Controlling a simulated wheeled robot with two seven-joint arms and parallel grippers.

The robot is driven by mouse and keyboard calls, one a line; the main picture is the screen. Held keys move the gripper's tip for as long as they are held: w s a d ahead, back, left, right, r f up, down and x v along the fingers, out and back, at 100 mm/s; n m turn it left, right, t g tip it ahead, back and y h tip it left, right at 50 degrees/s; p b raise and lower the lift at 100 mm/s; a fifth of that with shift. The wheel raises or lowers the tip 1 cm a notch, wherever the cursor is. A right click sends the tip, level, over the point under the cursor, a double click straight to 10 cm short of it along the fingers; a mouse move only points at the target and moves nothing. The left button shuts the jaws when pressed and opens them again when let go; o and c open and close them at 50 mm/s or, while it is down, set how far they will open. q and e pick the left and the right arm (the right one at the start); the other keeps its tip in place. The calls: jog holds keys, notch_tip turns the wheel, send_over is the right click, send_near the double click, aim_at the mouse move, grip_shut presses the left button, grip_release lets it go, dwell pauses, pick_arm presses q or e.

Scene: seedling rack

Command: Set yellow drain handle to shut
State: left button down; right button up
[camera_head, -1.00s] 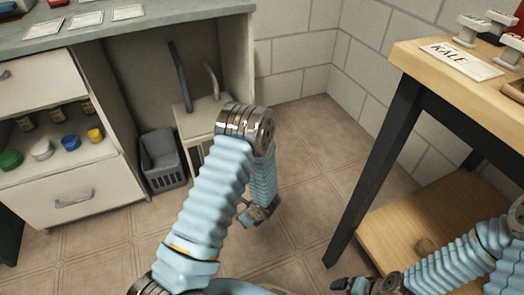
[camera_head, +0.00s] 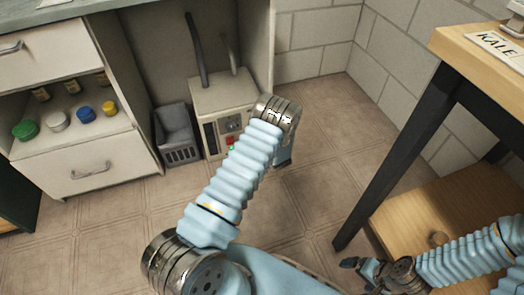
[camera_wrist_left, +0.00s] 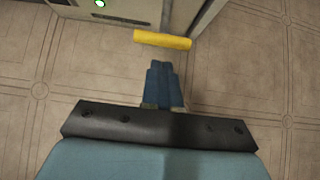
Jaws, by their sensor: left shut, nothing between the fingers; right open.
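The yellow drain handle (camera_wrist_left: 162,40) shows in the left wrist view as a bar lying nearly crosswise, at the lower edge of a pale cabinet-like unit. My left gripper (camera_wrist_left: 160,66) is shut and empty, its blue fingertips just short of the handle with a small gap in the picture. My right gripper (camera_head: 359,272) is open and empty, low beside the wooden shelf.
A pale unit (camera_head: 224,98) with a red button and green light stands under the counter. A grey basket (camera_head: 177,135) is beside it. Drawers with coloured caps are at left. A wooden table (camera_head: 470,50) with black legs is at right. Floor between is clear.

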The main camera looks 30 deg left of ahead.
pick_arm(q)
jog(key=shift+w+a+f, duration=0.2)
jog(key=shift+w+a, duration=0.55)
jog(key=shift+a, duration=0.15)
jog(key=w+a+b, duration=0.1)
jog(key=a, duration=0.1)
jog(key=w+a+b, duration=0.1)
jog(key=w+b, duration=0.1)
jog(key=shift+a+r, duration=0.1)
jog(key=shift+a, duration=0.25)
